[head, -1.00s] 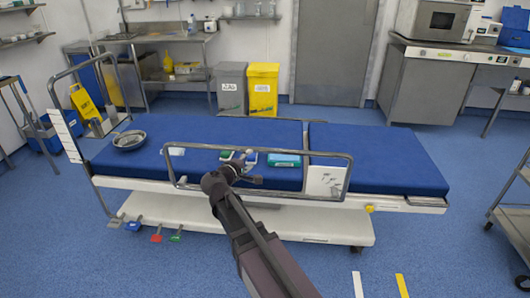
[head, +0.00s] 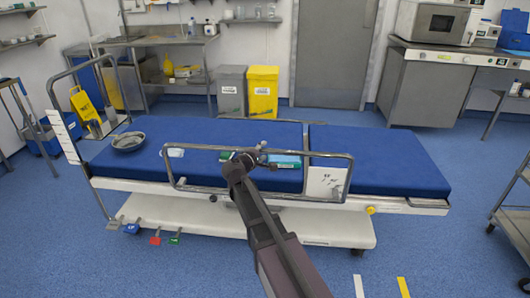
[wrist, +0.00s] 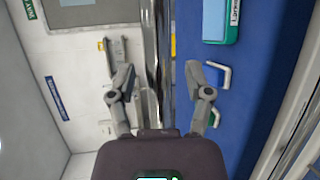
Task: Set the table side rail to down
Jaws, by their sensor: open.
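The near table side rail (head: 320,154) is a chrome loop standing raised along the near long side of the operating table (head: 400,160). Its top bar is above the blue mattress. My gripper (head: 252,154) is at the middle of this top bar, over the mattress edge. In the wrist view the rail bar (wrist: 157,45) runs lengthwise between the two spread fingers of my gripper (wrist: 160,82). The fingers are open, one on each side, with gaps to the bar. The rail's lower parts near my arm are partly hidden in the head view.
A teal box (head: 284,161) and a white-handled item (wrist: 218,75) lie on the mattress by the rail. A metal bowl (head: 129,141) sits at the left. Colored pedals (head: 155,240) stick out below left. Floor in front is clear.

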